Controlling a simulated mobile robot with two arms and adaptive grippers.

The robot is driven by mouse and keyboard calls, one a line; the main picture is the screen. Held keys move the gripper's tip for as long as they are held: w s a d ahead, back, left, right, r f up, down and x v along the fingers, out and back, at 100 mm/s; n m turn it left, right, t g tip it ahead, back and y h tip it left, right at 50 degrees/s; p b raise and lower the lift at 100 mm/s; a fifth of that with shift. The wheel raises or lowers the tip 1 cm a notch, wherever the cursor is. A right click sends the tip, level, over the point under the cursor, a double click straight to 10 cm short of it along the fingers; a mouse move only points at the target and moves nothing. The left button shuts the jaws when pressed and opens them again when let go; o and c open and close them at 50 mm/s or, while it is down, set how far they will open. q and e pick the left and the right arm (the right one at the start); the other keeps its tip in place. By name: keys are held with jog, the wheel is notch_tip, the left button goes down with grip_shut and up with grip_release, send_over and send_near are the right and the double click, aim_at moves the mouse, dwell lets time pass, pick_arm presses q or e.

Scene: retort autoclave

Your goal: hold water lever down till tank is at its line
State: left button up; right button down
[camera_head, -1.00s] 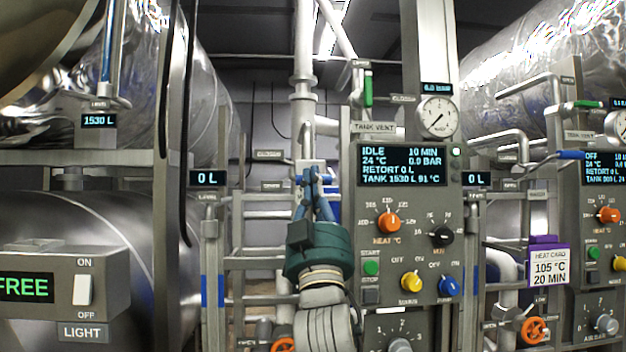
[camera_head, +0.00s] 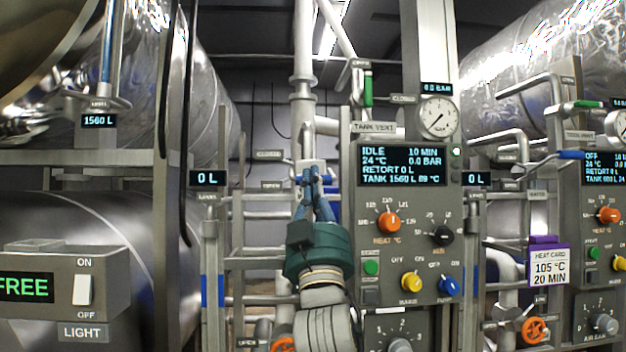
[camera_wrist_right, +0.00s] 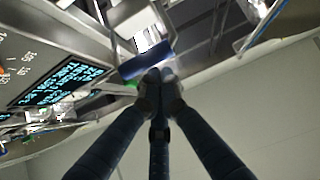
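My right gripper (camera_head: 313,178) is at the pipework left of the middle control panel, with its fingers drawn together. In the right wrist view its fingertips (camera_wrist_right: 158,82) meet right at a blue lever bar (camera_wrist_right: 147,62); the fingers largely hide the lever in the head view, and I cannot tell how far down it is. The tank's level gauge (camera_head: 108,50) is a blue column at the upper left. Its readout (camera_head: 98,121) shows 1560 L; I cannot make out the line. The panel screen (camera_head: 401,166) reads IDLE, TANK 1560 L, 89 °C. My left gripper is not in view.
The middle panel (camera_head: 430,275) with knobs and buttons stands close right of my right arm. A pressure gauge (camera_head: 438,117) and a green-handled vent (camera_head: 368,89) are above it. A light switch box (camera_head: 83,290) is at the lower left. A heat card (camera_head: 548,262) hangs at right.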

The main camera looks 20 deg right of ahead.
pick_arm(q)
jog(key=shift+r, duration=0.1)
pick_arm(e)
jog(key=shift+w+d+f, duration=0.1)
jog(key=shift+w+f, duration=0.15)
jog(key=shift+w, duration=0.05)
dwell(0.5)
